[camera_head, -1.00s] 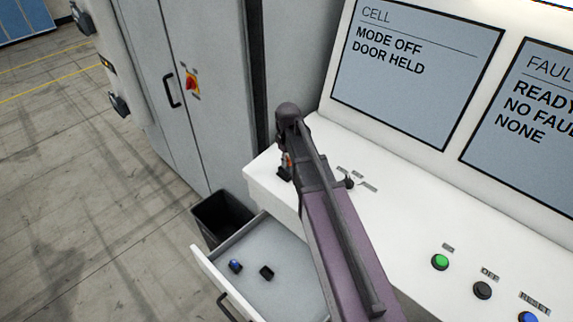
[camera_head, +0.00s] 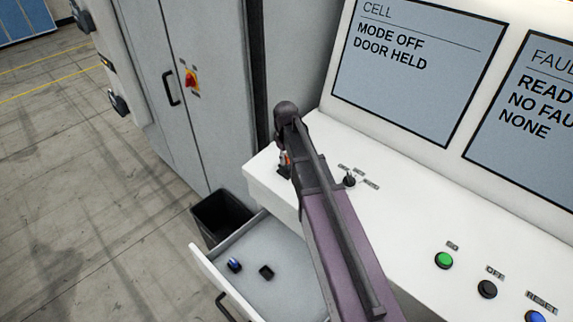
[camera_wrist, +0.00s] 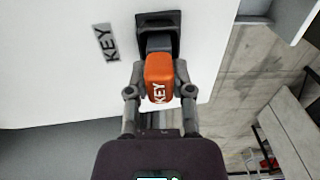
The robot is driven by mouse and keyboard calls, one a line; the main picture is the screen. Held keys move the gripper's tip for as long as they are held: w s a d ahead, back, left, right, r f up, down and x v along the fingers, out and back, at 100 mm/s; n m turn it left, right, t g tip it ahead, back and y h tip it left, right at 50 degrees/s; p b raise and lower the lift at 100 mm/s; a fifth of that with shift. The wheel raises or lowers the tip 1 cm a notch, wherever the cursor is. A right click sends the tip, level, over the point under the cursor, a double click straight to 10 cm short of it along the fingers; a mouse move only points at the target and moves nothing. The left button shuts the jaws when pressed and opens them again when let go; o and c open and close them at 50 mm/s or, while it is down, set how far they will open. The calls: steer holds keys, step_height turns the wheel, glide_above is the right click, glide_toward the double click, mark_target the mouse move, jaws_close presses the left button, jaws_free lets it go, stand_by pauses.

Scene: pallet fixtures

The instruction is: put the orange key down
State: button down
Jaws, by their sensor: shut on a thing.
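The orange key (camera_wrist: 160,82), lettered KEY, is between the fingers of my gripper (camera_wrist: 158,72) in the wrist view. My gripper is shut on it. The key's grey end meets a black holder (camera_wrist: 172,20) on the white console top, beside a KEY label (camera_wrist: 105,43). I cannot tell whether the key is fully seated in it. In the head view my gripper (camera_head: 284,166) is low over the console's left corner, with a speck of orange showing. My arm hides part of the console there.
A selector switch (camera_head: 349,180) and several push buttons, one green (camera_head: 444,260), are on the console (camera_head: 400,215). An open drawer (camera_head: 285,290) below holds a blue item (camera_head: 234,265) and a black item (camera_head: 266,272). A black bin (camera_head: 222,215) stands by the cabinet (camera_head: 215,100).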

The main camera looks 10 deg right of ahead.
steer(key=shift+f+b, duration=0.3)
steer(key=shift+f, duration=0.35)
steer(key=shift+f, duration=0.1)
steer(key=c, duration=0.5)
jaws_free()
steer(key=shift+r, duration=0.25)
step_height(320, 180, up, 12)
steer(key=p, duration=1.2)
steer(key=shift+f, duration=0.1)
steer(key=s+m, duration=0.6)
steer(key=s, duration=1.3)
steer(key=shift+d+m, duration=0.15)
steer(key=shift+m, duration=0.25)
